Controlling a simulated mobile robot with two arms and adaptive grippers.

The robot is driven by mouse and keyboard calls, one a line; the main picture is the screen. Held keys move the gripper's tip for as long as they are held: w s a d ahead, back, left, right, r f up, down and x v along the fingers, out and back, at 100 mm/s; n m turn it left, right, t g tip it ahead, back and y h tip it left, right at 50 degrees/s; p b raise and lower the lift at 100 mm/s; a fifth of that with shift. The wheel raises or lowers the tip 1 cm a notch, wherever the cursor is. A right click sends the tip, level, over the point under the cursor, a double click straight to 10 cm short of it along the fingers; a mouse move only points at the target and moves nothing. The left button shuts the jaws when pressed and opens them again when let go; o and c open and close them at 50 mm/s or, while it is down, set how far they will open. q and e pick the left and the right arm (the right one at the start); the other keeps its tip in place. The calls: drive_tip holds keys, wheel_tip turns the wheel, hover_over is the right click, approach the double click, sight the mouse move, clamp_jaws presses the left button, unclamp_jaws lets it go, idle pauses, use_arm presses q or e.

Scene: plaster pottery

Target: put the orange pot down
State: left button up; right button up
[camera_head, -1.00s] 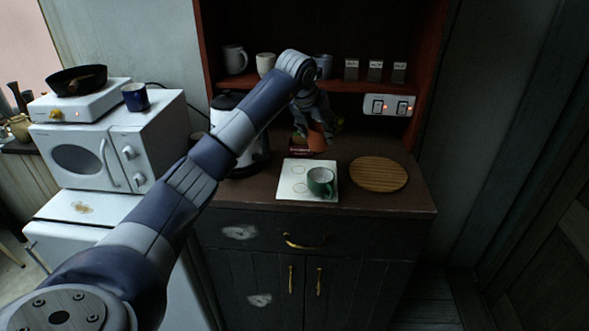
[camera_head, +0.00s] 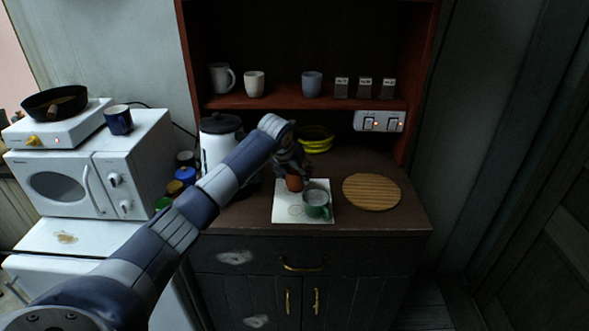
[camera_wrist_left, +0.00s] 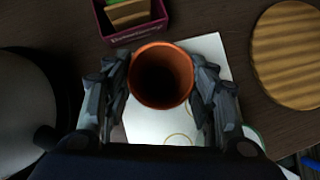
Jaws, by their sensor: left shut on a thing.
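The orange pot (camera_head: 294,183) is a small terracotta cup, held upright with its open mouth facing up. It also shows in the left wrist view (camera_wrist_left: 161,75), between the two fingers. My left gripper (camera_head: 291,172) is shut on it over the back left of a white square mat (camera_head: 284,214). I cannot tell whether the pot's base touches the mat. A green mug (camera_head: 317,204) stands on the mat, right of the pot and close to it. My right gripper does not show.
A round wooden board (camera_head: 371,191) lies right of the mat. A white kettle (camera_head: 219,146) stands to the left and a yellow bowl (camera_head: 316,138) behind. A purple box (camera_wrist_left: 131,22) is near the pot in the wrist view. Mugs (camera_head: 254,84) stand on the shelf.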

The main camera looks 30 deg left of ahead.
use_arm(q)
drive_tip(key=shift+w, duration=0.1)
drive_tip(key=o, duration=1.1)
drive_tip(key=shift+c, duration=0.2)
drive_tip(key=shift+o, duration=0.2)
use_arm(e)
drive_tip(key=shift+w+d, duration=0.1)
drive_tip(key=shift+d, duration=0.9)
use_arm(q)
drive_tip(key=shift+r, duration=0.1)
drive_tip(key=b+v, duration=0.3)
drive_tip(key=v, duration=0.9)
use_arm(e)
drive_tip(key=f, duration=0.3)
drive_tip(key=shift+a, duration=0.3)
use_arm(q)
drive_tip(key=shift+d, duration=0.1)
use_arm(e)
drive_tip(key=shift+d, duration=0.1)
